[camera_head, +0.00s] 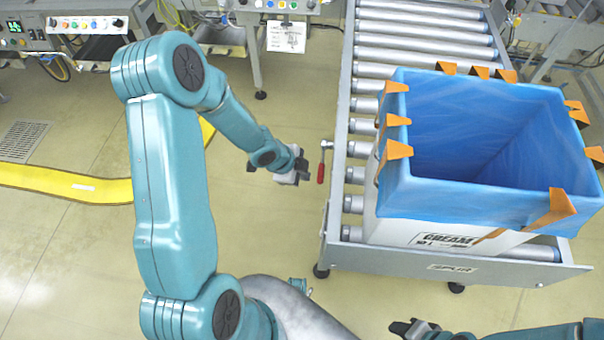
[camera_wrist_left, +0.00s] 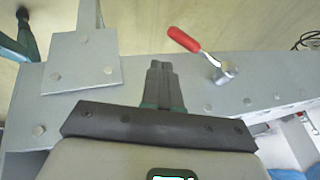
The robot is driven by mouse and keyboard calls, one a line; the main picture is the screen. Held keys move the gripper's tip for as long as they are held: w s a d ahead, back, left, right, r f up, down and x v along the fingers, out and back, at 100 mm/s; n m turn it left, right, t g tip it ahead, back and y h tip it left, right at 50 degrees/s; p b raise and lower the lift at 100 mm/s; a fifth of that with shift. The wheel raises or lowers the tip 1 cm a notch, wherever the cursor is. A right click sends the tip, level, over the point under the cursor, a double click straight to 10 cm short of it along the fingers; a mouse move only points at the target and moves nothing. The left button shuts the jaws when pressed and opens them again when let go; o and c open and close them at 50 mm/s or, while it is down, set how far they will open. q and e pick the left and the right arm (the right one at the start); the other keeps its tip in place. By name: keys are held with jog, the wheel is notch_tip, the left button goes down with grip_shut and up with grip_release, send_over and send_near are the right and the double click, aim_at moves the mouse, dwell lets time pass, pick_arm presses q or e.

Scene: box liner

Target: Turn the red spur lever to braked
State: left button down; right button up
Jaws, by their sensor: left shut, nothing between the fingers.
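The red spur lever (camera_head: 321,172) is on the left side rail of the roller conveyor. In the head view its red grip hangs down toward the picture's bottom from a metal pivot. In the left wrist view the red grip (camera_wrist_left: 184,39) points up and left from the pivot (camera_wrist_left: 225,72) on the grey rail. My left gripper (camera_head: 302,165) is just left of the lever. Its fingertips (camera_wrist_left: 160,68) are shut and empty, apart from the grip, which lies above and right of them in the wrist view. My right gripper (camera_head: 402,328) is at the bottom edge; its finger opening is unclear.
A blue-lined box (camera_head: 400,230) with orange clips stands on the roller conveyor (camera_head: 425,40), right of the lever. The conveyor's front plate reads SPUR (camera_head: 452,268). A yellow floor strip (camera_head: 60,182) lies at left.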

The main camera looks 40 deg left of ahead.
pick_arm(q)
jog(key=b, duration=0.4)
send_near(319, 179)
notch_tip(319, 179, down, 3)
jog(key=d, duration=0.3)
jog(key=w+p, duration=0.1)
jog(key=w+a+f+p, duration=0.1)
jog(key=p, duration=0.1)
jog(key=shift+w+a+f, duration=0.1)
jog(key=shift+f, duration=0.15)
jog(key=shift+w+a+f, duration=0.1)
jog(key=shift+w+f, duration=0.25)
jog(key=shift+f, duration=0.05)
pick_arm(e)
jog(key=shift+w+f, duration=0.1)
jog(key=shift+f, duration=0.9)
pick_arm(q)
jog(key=shift+a, duration=0.1)
pick_arm(e)
jog(key=shift+d+f, duration=0.1)
jog(key=shift+f, duration=0.05)
